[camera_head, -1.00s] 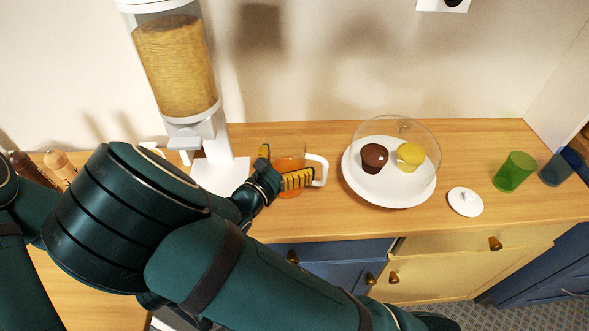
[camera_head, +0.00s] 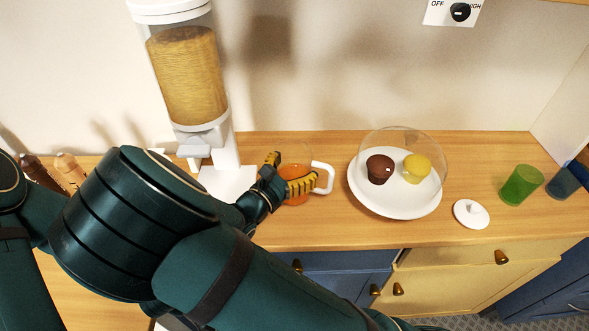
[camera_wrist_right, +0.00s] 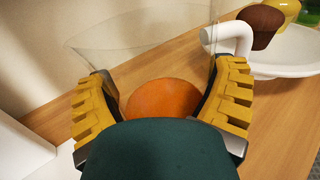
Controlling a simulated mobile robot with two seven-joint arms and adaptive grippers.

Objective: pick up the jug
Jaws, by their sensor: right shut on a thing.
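The jug (camera_head: 296,171) is a clear vessel with an orange lower part and a white handle. It stands on the wooden counter right of the cereal dispenser. My right gripper (camera_head: 288,183) has its yellow-padded fingers on either side of the jug and is shut on it. In the right wrist view, the jug's orange part (camera_wrist_right: 163,98) shows between the two fingers (camera_wrist_right: 160,105). Its clear wall rises beyond them, and its white handle is at the right. The dark gripper body hides the jug's near side. My left gripper is not in view.
A cereal dispenser (camera_head: 187,75) stands just left of the jug. A white plate (camera_head: 395,203) with two cupcakes under a clear dome is to the right. A white lid (camera_head: 471,214), a green glass (camera_head: 521,185) and a blue glass (camera_head: 564,181) are farther right. Mills stand at the left.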

